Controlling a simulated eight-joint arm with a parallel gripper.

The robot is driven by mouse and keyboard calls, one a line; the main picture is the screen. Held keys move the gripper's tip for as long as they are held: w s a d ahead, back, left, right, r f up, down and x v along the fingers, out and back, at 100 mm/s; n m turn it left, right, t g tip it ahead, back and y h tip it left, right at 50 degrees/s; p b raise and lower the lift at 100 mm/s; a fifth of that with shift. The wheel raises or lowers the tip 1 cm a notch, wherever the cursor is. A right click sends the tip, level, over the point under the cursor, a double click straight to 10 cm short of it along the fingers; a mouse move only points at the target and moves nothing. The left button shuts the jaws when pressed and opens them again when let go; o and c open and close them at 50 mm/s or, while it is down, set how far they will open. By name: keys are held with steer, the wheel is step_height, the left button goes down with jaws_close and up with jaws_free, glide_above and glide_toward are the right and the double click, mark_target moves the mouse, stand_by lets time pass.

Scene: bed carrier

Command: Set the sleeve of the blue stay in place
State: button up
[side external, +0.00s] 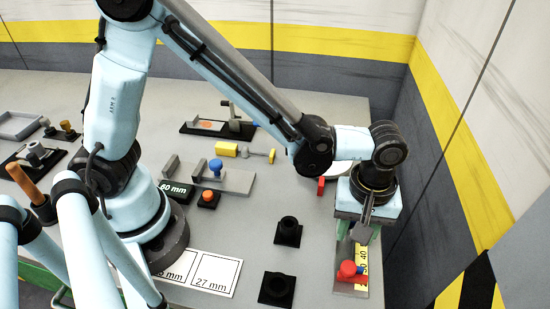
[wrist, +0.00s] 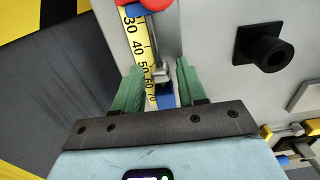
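My gripper (wrist: 157,82) has its two green fingers apart, low over the ruler fixture (side external: 350,285) at the right of the bench. A small blue part (wrist: 166,99) lies between the fingers in the wrist view, with a grey metal piece (wrist: 161,72) just beyond it. I cannot tell whether a finger touches the blue part. The fixture carries a yellow scale (wrist: 140,42) and a red knob (side external: 348,270).
Two black sockets (side external: 288,232) (side external: 278,288) stand left of the fixture; one shows in the wrist view (wrist: 263,48). An orange-topped black block (side external: 208,198) and a yellow-handled tool (side external: 243,151) lie further back. A striped wall (side external: 465,150) stands close on the right.

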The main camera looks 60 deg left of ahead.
mark_target(354, 252)
jaws_close()
steer(key=shift+s+d, duration=1.05)
steer(key=shift+d, duration=0.05)
steer(key=shift+o, duration=1.1)
jaws_free()
step_height(354, 252, up, 12)
steer(key=shift+r, duration=0.1)
steer(key=shift+c, duration=0.3)
